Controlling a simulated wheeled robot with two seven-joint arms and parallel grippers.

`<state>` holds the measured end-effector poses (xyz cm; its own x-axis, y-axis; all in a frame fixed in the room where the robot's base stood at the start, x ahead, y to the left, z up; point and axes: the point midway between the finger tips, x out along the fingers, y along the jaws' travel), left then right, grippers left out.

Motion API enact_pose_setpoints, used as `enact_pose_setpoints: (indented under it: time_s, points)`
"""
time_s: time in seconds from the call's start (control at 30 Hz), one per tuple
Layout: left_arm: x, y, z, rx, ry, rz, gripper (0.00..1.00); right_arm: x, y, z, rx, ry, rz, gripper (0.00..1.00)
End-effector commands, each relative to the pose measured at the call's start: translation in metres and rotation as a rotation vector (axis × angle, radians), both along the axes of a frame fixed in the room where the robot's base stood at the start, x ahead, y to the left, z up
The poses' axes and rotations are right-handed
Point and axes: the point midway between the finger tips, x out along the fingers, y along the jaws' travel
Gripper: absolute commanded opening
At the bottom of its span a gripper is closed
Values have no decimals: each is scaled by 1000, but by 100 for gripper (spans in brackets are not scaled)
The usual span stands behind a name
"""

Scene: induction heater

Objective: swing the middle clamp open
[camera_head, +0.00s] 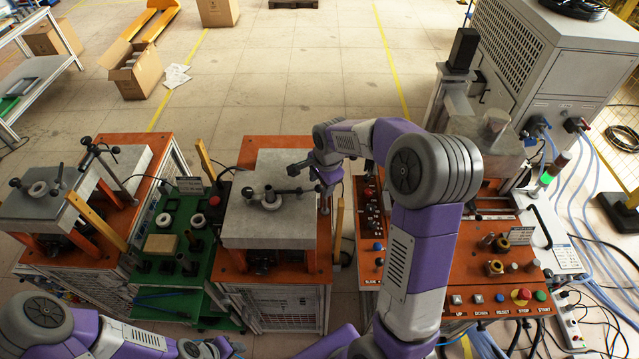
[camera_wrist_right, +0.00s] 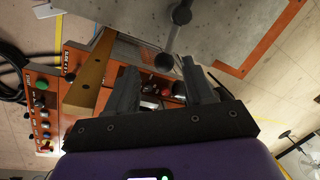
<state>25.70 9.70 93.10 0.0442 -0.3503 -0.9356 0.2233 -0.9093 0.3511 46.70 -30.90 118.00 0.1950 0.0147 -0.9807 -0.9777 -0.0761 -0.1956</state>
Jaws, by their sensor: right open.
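The middle clamp (camera_head: 290,191) is a dark bar with round knobs on the grey block (camera_head: 245,225) of the middle station. It lies across a pale ring (camera_head: 271,203), roughly level. My right gripper (camera_head: 327,188) is at the right end of the bar, by the block's right edge. In the right wrist view my right gripper (camera_wrist_right: 160,88) is open, and a dark ball knob (camera_wrist_right: 164,62) of the clamp shows just ahead of and between its fingers. Contact cannot be told. My left gripper (camera_head: 212,347) is at the bottom edge, low and partly cut off; its fingers are unclear.
A left station (camera_head: 45,205) with a similar clamp and a green table (camera_head: 170,270) with parts stand left of the middle station. A red control panel (camera_head: 371,225) and a larger orange machine (camera_head: 500,285) stand to the right. Wooden handles flank the middle block.

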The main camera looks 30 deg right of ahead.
Motion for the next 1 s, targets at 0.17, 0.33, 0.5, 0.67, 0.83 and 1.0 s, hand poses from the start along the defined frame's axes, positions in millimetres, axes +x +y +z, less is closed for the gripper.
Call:
enact_pose_setpoints:
  time_s: [0.17,0.33,0.5,0.67,0.83,1.0]
  points:
    - [1,0,2,0,-2,1,43,4,0,-18,1,1,0,53]
    - [1,0,2,0,-2,1,43,4,0,-21,0,0,0,53]
    - [1,0,2,0,-1,0,43,4,0,-21,0,0,0,50]
    - [1,0,2,0,-1,0,43,4,0,-21,0,0,0,25]
    - [1,0,2,0,-1,0,43,4,0,-21,0,-1,1,0]
    - [1,0,2,0,-1,0,43,5,2,-21,0,-1,1,0]
